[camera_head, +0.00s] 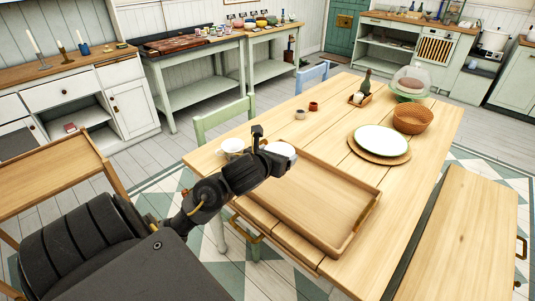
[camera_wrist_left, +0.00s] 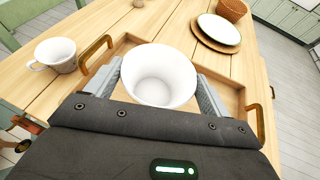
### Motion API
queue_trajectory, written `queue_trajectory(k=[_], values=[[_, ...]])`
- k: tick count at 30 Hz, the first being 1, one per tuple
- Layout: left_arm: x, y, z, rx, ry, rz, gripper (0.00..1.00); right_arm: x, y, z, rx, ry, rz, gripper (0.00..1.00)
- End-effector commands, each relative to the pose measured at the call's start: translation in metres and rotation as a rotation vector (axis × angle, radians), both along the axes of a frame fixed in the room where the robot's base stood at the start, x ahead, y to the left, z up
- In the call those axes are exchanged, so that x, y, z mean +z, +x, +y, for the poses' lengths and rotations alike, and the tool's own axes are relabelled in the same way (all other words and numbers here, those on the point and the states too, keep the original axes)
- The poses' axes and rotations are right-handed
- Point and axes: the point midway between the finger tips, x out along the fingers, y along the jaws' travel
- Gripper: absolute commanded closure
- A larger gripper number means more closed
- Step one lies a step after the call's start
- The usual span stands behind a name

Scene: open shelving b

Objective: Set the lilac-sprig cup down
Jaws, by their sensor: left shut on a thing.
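My left gripper (camera_head: 271,148) is shut on a white cup, taken as the lilac-sprig cup (camera_head: 281,149); no sprig shows from here. In the left wrist view the cup (camera_wrist_left: 158,75) is upright and looks empty, held between the two grey fingers (camera_wrist_left: 157,85). I cannot tell whether the cup touches the tray. My right gripper is not in view.
A second white cup (camera_head: 232,146) with a handle stands on the table left of the tray. A white plate (camera_head: 381,140) on a round mat, a wicker basket (camera_head: 412,119) and small pots (camera_head: 313,106) stand farther back. Most of the tray is bare. A green chair (camera_head: 222,119) is at the left edge.

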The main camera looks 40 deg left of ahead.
Motion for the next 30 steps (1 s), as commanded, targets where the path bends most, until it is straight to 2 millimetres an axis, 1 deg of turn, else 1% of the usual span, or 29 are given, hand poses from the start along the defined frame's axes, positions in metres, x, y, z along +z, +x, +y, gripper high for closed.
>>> queue_trajectory(k=[5,11,18,24,27,30], values=[[0.007,0.009,-0.017,-0.016,-0.003,-0.006,0.45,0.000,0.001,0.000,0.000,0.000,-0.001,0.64],[0.022,0.025,-0.055,-0.067,0.002,-0.007,0.45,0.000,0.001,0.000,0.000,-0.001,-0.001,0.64],[0.055,0.044,-0.118,-0.170,-0.005,-0.008,0.45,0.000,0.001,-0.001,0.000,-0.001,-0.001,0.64],[0.085,0.052,-0.164,-0.261,-0.004,-0.008,0.45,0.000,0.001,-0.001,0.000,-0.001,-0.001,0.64],[0.095,0.053,-0.178,-0.290,-0.003,-0.006,0.45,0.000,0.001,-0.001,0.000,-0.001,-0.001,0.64],[0.099,0.053,-0.184,-0.304,0.001,-0.003,0.45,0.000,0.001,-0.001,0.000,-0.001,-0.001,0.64]])
